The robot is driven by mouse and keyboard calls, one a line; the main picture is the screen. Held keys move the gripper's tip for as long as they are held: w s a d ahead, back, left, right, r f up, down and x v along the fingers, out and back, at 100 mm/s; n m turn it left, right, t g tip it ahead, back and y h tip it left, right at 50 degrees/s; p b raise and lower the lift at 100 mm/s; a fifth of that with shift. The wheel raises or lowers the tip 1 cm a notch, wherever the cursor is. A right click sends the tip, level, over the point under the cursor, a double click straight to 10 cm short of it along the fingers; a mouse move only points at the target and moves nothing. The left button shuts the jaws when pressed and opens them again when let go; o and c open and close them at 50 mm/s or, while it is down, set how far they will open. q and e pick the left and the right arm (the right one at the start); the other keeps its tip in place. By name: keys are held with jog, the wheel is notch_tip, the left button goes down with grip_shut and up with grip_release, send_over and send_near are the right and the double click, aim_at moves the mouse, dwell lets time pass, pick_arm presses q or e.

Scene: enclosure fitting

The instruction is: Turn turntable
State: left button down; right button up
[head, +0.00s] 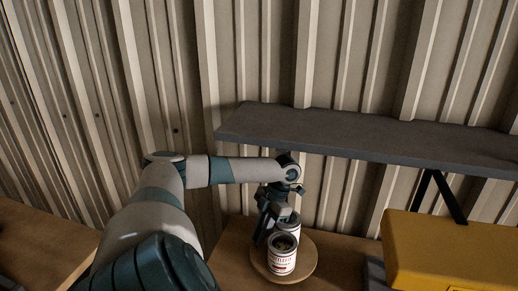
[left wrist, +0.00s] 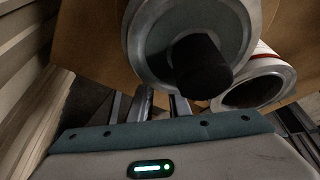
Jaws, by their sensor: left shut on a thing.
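The turntable (head: 308,262) is a round, light wooden disc on the table. A white can with a printed label (head: 281,260) stands at its front, and a second can (head: 291,228) stands close behind it. My left gripper (head: 270,226) reaches down at the left of the rear can. My right gripper is out of view.
A dark grey shelf (head: 370,136) runs along the corrugated wall above and right of the turntable. A yellow box (head: 450,250) stands at the right. The wooden table (head: 232,250) is bare to the left of the turntable.

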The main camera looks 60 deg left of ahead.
pick_arm(q)
jog(key=shift+w+a, duration=0.1)
dwell(0.3)
jog(key=c, duration=1.7)
grip_release()
jog(key=shift+o, duration=0.2)
jog(key=shift+b+v, duration=0.45)
jog(key=shift+v, duration=0.45)
jog(key=b+v, duration=0.1)
jog(key=v, duration=0.4)
jog(key=shift+w+r+b, duration=0.2)
jog(key=shift+r+b, duration=0.1)
jog(key=shift+b, duration=0.05)
